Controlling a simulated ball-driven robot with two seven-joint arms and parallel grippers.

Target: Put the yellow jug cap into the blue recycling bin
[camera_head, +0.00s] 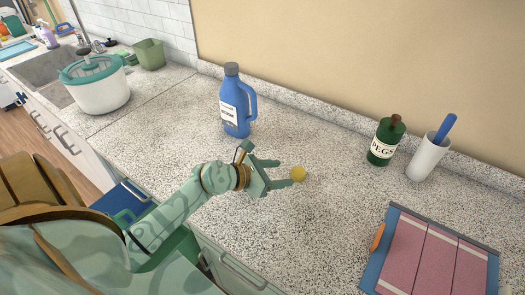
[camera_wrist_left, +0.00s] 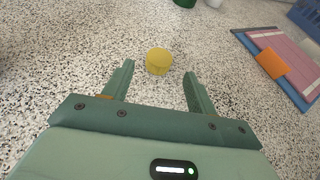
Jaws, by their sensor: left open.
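The small yellow jug cap (camera_head: 298,174) lies on the speckled counter, just beyond the fingertips of my left gripper (camera_head: 285,173). In the left wrist view the cap (camera_wrist_left: 159,62) shows between the fingertips of the open left gripper (camera_wrist_left: 160,68), with a gap on each side. The left gripper is empty. A blue open-topped container (camera_head: 122,198), which looks like the recycling bin, stands below the counter's front edge at the left, partly hidden by my body and arm. My right gripper is not in view.
A blue jug (camera_head: 236,105) with a grey cap stands behind my left gripper. A white pot (camera_head: 97,88), green bottle (camera_head: 385,142) and white cup (camera_head: 427,158) stand farther off. A pink-and-blue board (camera_head: 437,258) lies at the right. The counter around the yellow cap is clear.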

